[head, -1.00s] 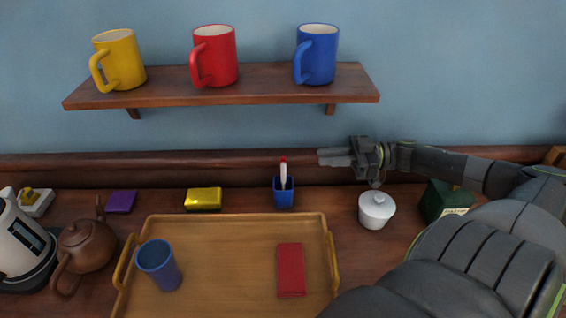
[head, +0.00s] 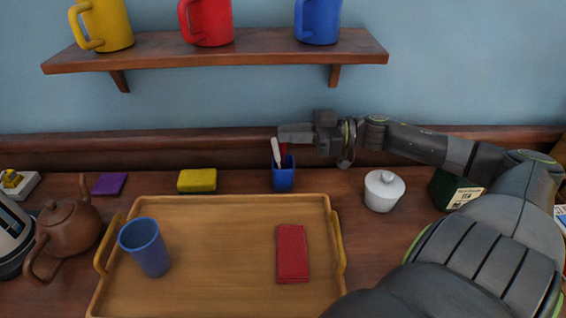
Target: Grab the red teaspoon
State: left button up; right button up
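A small blue holder (head: 283,178) stands on the counter behind the tray. A white-handled item (head: 276,152) and a thin red item (head: 283,157), which looks like the red teaspoon's handle, stick up from it. The lower part of the red item is hidden in the holder. My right gripper (head: 283,134) comes in from the right, with its fingertips just above and at the top of the red item. I cannot tell whether the fingers are around it or touching it, or how far apart they are. My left gripper is not in view.
A wooden tray (head: 215,210) holds a blue cup (head: 146,248) and a red folded cloth (head: 292,253). A white lidded pot (head: 384,191) stands right of the holder, a yellow sponge (head: 197,180) left. A shelf (head: 160,52) with mugs hangs above. A teapot (head: 68,230) stands at left.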

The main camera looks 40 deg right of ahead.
jog(key=shift+w+a, duration=0.1)
jog(key=shift+c, duration=0.3)
grip_shut()
